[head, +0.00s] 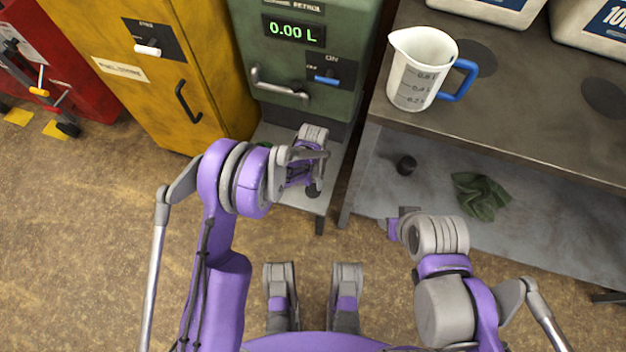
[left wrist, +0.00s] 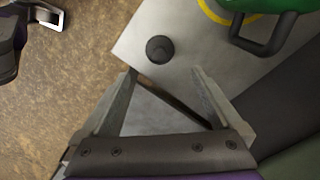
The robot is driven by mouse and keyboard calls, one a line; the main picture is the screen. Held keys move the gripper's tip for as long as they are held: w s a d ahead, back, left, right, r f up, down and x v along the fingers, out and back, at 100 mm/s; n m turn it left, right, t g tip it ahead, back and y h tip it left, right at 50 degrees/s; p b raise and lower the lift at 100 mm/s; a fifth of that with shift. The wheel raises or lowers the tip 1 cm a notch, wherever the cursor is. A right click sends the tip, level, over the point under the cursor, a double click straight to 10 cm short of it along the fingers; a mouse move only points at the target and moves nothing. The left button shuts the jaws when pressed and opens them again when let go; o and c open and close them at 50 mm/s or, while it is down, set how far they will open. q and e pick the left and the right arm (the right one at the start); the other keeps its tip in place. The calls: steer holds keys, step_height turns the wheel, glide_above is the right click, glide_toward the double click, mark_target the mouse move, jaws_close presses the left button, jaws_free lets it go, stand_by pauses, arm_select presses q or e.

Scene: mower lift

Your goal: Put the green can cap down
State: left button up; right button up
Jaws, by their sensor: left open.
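A small dark round cap (left wrist: 160,49) rests on the grey low stand (left wrist: 190,20), apart from the fingers, in the left wrist view. It also shows as a dark disc (head: 313,191) in the head view. My left gripper (left wrist: 163,76) is open and empty, its two fingers spread just short of the cap. In the head view my left gripper (head: 318,168) hangs over the stand. Part of the green can (left wrist: 285,12) with a dark handle shows at the upper right; my arm mostly hides it in the head view. My right gripper (head: 397,222) is partly hidden, its jaws unclear.
The green petrol dispenser (head: 310,70) reads 0.00 L behind the stand. A yellow cabinet (head: 150,90) stands left. The workbench (head: 520,110) at right holds a measuring jug (head: 415,75); its lower shelf holds a dark cylinder (head: 406,165) and green cloth (head: 480,197). Floor is open at left.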

arm_select(q)
steer(key=shift+r, duration=0.95)
steer(key=shift+r, duration=0.1)
steer(key=s+a+r+n+t, duration=0.1)
steer(key=s+a+r+n, duration=0.2)
steer(key=r, duration=0.4)
steer(key=s+a+r+n, duration=0.1)
steer(key=s+a+r, duration=0.1)
steer(key=a+r, duration=0.3)
steer(key=s+a+r+n+t, duration=0.1)
steer(key=s+a+r+n, duration=0.15)
steer(key=r, duration=0.55)
steer(key=s+a+r+n+t, duration=0.1)
steer(key=s+a+r+n, duration=0.1)
steer(key=s, duration=0.6)
steer(key=s+a+r+n+t, duration=0.1)
steer(key=s+a+n, duration=0.3)
steer(key=s, duration=0.4)
steer(key=shift+s+a+r, duration=0.2)
steer(key=shift+a+r, duration=0.4)
steer(key=shift+r, duration=0.3)
